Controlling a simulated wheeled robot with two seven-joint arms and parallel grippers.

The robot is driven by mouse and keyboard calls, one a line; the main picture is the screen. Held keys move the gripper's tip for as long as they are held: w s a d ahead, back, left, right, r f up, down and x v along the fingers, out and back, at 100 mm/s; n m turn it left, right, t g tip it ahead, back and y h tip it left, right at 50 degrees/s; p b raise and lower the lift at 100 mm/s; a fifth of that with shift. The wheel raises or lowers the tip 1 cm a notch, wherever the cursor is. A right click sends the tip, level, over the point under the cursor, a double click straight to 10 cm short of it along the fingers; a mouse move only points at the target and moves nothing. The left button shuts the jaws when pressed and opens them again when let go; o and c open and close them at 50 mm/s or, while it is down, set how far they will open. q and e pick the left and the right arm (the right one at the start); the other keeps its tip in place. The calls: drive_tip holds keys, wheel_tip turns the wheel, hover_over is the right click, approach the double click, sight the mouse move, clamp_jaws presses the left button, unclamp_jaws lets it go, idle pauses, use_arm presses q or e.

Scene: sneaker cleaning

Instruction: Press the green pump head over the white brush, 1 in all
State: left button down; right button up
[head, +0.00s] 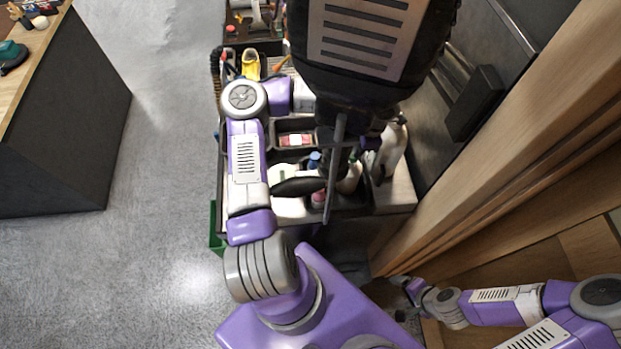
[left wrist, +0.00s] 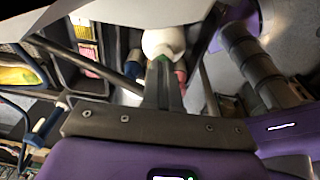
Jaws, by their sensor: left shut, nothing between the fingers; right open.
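My left gripper (left wrist: 164,68) is shut and empty. In the left wrist view its fingertips are right at a small green piece (left wrist: 166,57), likely the green pump head, by a rounded white bottle (left wrist: 163,40). The fingers hide most of the green piece, so I cannot tell whether they touch it or press it down. In the head view a dark part in front largely hides this gripper above the cart. I cannot make out the white brush in either view. My right gripper (head: 404,285) is open, small and dark at the lower right, away from the cart.
The cart (head: 402,190) holds bottles and dark bins. A white bottle (head: 393,148) stands at its right side and a yellow item (head: 250,65) at its far left. A wooden cabinet edge (head: 480,170) is close on the right. The floor (head: 160,170) at left is clear.

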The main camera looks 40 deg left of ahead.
use_arm(q)
drive_tip(key=shift+g, duration=0.6)
drive_tip(key=f, duration=0.1)
drive_tip(key=s+f, duration=0.2)
drive_tip(key=shift+s+a+f, duration=0.1)
drive_tip(key=shift+a+f, duration=0.05)
drive_tip(key=shift+a, duration=0.15)
drive_tip(key=shift+d+r+p, duration=0.1)
drive_tip(key=shift+r+p, duration=0.25)
drive_tip(key=shift+r, duration=0.4)
drive_tip(key=shift+w, duration=0.2)
drive_tip(key=shift+r, duration=0.1)
drive_tip(key=shift+w+r, duration=0.3)
drive_tip(key=shift+r, duration=0.6)
wheel_tip(320, 180, up, 4)
drive_tip(key=shift+w+r, duration=0.2)
drive_tip(key=shift+r, duration=0.05)
